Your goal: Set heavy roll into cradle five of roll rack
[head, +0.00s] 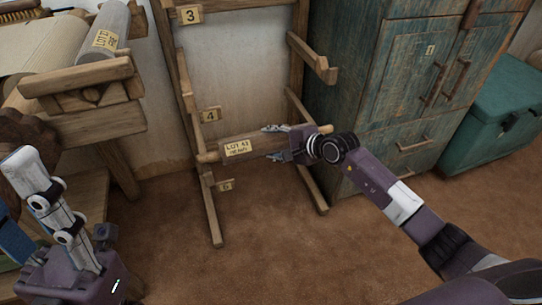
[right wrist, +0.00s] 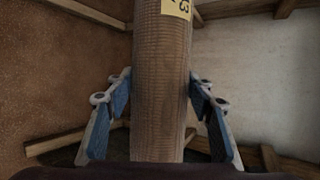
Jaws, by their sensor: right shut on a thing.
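The heavy roll (head: 237,148) is a brown roll with a yellow "LOT 43 HEAVY" label and lighter wooden ends. My right gripper (head: 274,143) is shut around it, right of the label. In the right wrist view the roll (right wrist: 160,90) runs between both fingers. The roll lies nearly level across the wooden roll rack (head: 300,45), in the picture between plates 4 and 5. I cannot tell whether its ends touch the rack. The cradle five plate (head: 226,185) sits below the roll's left part.
A grey roll (head: 104,32) with a label rests on a wooden frame (head: 85,75) at upper left. A weathered teal cabinet (head: 400,75) stands close to the rack's right side. A teal chest (head: 492,125) is farther right. The brown floor (head: 270,250) before the rack is clear.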

